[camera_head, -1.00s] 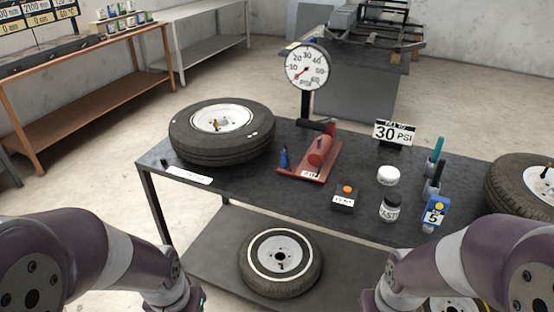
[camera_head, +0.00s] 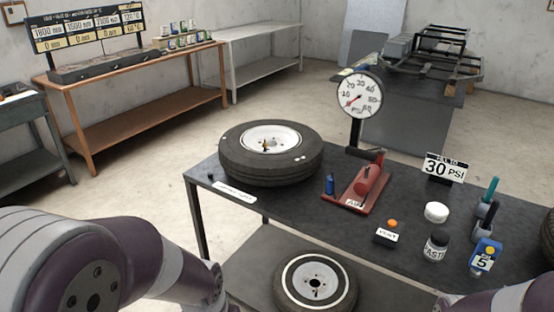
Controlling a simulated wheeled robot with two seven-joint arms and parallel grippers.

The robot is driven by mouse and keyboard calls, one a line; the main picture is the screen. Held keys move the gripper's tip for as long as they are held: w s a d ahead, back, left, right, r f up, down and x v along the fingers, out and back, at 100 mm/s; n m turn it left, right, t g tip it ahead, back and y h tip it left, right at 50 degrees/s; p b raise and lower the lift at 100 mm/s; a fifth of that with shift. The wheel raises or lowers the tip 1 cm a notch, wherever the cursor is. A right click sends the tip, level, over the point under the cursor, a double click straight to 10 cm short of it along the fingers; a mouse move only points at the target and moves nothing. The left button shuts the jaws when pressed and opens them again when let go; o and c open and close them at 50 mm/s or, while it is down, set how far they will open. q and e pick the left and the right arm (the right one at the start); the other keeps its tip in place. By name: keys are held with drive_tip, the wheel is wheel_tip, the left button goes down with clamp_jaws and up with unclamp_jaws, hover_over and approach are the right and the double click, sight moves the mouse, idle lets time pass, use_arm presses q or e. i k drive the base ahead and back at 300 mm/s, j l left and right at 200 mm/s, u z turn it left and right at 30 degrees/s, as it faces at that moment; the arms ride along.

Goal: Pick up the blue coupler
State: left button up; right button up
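The blue coupler (camera_head: 330,184) is a small blue upright piece on the dark table (camera_head: 290,204).
A pressure gauge (camera_head: 359,95) stands behind the pump. A vent box (camera_head: 387,232), a white jar (camera_head: 436,212), a black-and-white jar (camera_head: 436,246), a blue device (camera_head: 485,254) and a 30 PSI sign (camera_head: 445,169) are at right. A second tire (camera_head: 315,284) lies on the lower shelf.

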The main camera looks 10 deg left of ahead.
sight(329, 189)
drive_tip(key=z, duration=0.2)
drive_tip(key=i+j+z, duration=0.2)
drive_tip(key=z, duration=0.3)
drive_tip(key=i+j+z, duration=0.1)
drive_tip(key=j+z, duration=0.85)
drive_tip(key=i+j, duration=0.2)
drive_tip(key=j, duration=0.2)
drive_tip(key=i+j+z, duration=0.1)
drive_tip(key=j, duration=0.25)
drive_tip(key=i+j, duration=0.25)
drive_tip(key=j, duration=0.15)
